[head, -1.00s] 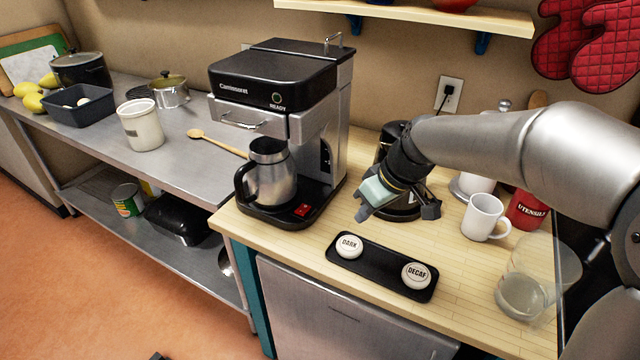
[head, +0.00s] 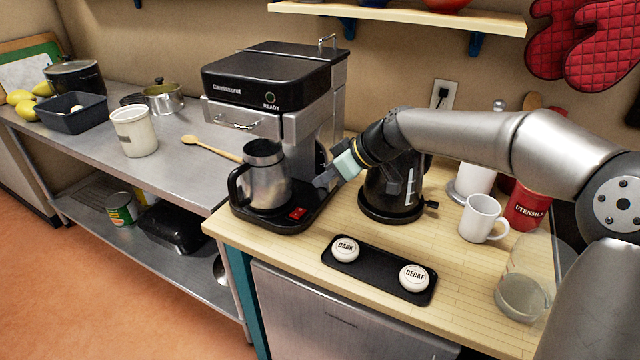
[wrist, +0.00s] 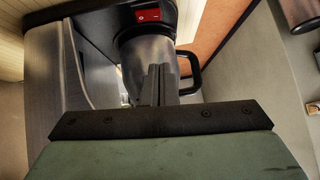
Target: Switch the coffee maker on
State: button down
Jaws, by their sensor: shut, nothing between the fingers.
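The coffee maker (head: 270,85) stands at the left end of the wooden counter, with a metal carafe (head: 264,178) with a black handle on its base. A red rocker switch (head: 297,213) sits on the front right corner of that base. It also shows in the wrist view as a red switch (wrist: 148,15) at the top, beside the carafe (wrist: 150,60). My gripper (head: 322,183) is shut and empty, just right of the carafe and a little above the switch. In the wrist view its closed fingers (wrist: 158,85) overlap the carafe; contact cannot be told.
A black kettle (head: 392,190) stands close to the right, behind my gripper. A black tray (head: 385,280) with two round pods lies in front. A white mug (head: 482,218) and a glass jar (head: 525,290) stand further right. The counter between base and tray is clear.

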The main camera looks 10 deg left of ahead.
jog(key=p, duration=0.1)
send_over(298, 213)
jog(key=d, duration=0.1)
jog(key=f, duration=0.5)
jog(key=shift+s+d, duration=0.2)
jog(key=shift+s, duration=0.2)
notch_tip(298, 213, down, 3)
jog(key=shift+a+r+p, duration=0.15)
jog(key=shift+p, duration=0.3)
jog(key=shift+s+f, duration=0.15)
jog(key=shift+f, duration=0.75)
